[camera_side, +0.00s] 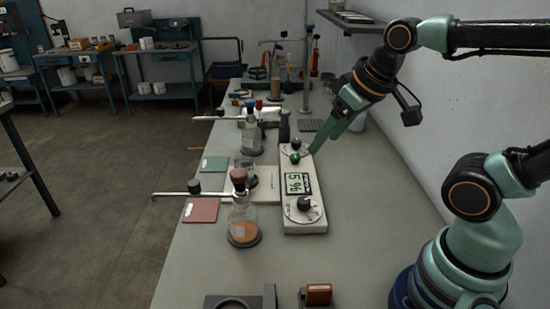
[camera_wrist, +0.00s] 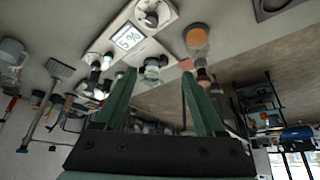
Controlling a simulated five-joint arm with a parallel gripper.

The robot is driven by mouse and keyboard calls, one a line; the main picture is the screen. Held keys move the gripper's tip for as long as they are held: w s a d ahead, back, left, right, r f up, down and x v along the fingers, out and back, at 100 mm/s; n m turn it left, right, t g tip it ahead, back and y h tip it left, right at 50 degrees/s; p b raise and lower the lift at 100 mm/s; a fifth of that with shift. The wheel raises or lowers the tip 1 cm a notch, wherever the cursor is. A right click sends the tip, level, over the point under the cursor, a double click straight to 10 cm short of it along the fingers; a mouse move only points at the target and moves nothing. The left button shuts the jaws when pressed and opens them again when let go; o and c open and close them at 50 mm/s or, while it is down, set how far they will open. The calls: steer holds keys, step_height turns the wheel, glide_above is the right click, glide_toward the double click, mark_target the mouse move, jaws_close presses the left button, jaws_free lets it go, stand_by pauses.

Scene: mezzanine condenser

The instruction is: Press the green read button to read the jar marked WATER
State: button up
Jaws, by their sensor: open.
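A pale meter box (camera_side: 305,225) lies on the bench, with a lit display (camera_side: 297,184) reading 5 and a percent-like sign. The display also shows in the wrist view (camera_wrist: 128,38). A green round button (camera_side: 295,158) sits at the box's far end. My gripper (camera_side: 321,145) is open and empty, its green fingers slanting down just right of the button; contact cannot be told. In the wrist view both fingers (camera_wrist: 159,72) are apart. Stoppered jars stand left of the box: one with orange contents (camera_side: 243,232), a clear one (camera_side: 247,172) and a farther one (camera_side: 251,137). No WATER marking is readable.
A dark knob (camera_side: 304,203) is on the box's near end. A red card (camera_side: 201,210) and a green card (camera_side: 215,164) lie at the bench's left edge. The bench right of the box is clear.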

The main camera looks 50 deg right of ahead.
steer(key=shift+c, duration=0.4)
jaws_close()
stand_by(1.4)
